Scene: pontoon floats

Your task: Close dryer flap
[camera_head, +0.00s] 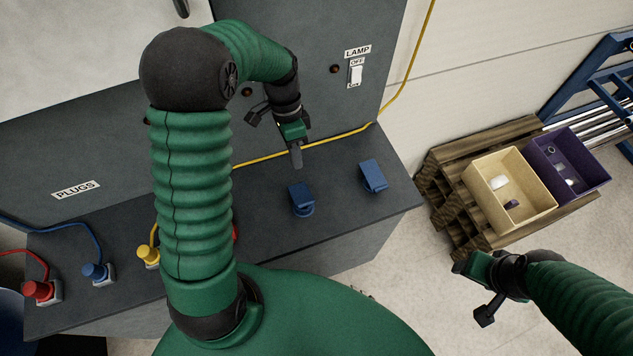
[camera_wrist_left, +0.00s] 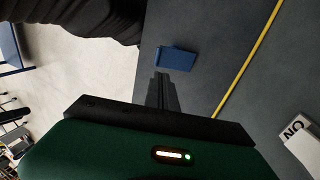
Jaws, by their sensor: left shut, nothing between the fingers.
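Two small blue pieces with flat, tilted tops stand on the dark grey bench: a nearer-to-middle blue piece (camera_head: 301,197) and a right-hand blue piece (camera_head: 373,176). I cannot tell whether either is the dryer flap; no dryer label shows. My left gripper (camera_head: 296,158) is shut and empty, above the bench behind the middle blue piece and apart from it. In the left wrist view, its fingers (camera_wrist_left: 162,90) point towards a blue piece (camera_wrist_left: 176,60). My right gripper (camera_head: 462,266) is off the bench at the lower right; its finger gap is not clear.
A yellow cable (camera_head: 345,134) runs along the bench back. A lamp switch (camera_head: 356,74) is on the upright panel. Red (camera_head: 40,290), blue (camera_head: 96,271) and yellow plugs (camera_head: 149,254) stand left. Cream (camera_head: 533,217) and purple bins (camera_head: 603,170) sit on a pallet.

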